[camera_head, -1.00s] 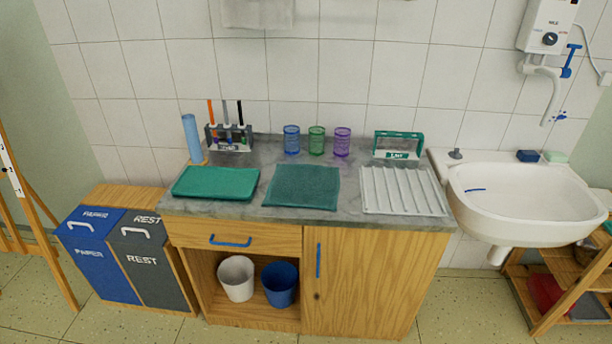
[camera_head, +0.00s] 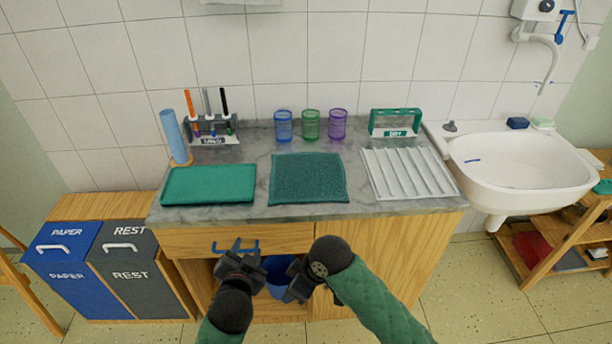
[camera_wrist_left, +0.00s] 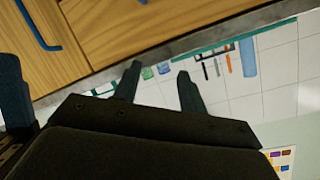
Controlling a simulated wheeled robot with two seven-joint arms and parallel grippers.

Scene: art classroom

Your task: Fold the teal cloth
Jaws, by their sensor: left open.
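The teal cloth (camera_head: 307,178) lies flat and spread out in the middle of the grey counter, near its front edge. My left gripper (camera_head: 240,248) is in front of the cabinet, below the counter's front edge and to the left of the cloth. In the left wrist view its two fingers (camera_wrist_left: 157,78) are apart with nothing between them. My right gripper (camera_head: 298,282) is in front of the cabinet, below the cloth. It is small and dark, and its opening is unclear. Neither gripper touches the cloth.
A green tray (camera_head: 208,184) lies left of the cloth and a ribbed white drying tray (camera_head: 407,174) right of it. Cups (camera_head: 311,125), a pen rack (camera_head: 212,132), a blue roll (camera_head: 173,136) and a green DRY rack (camera_head: 394,122) stand behind. A sink (camera_head: 522,170) is at right.

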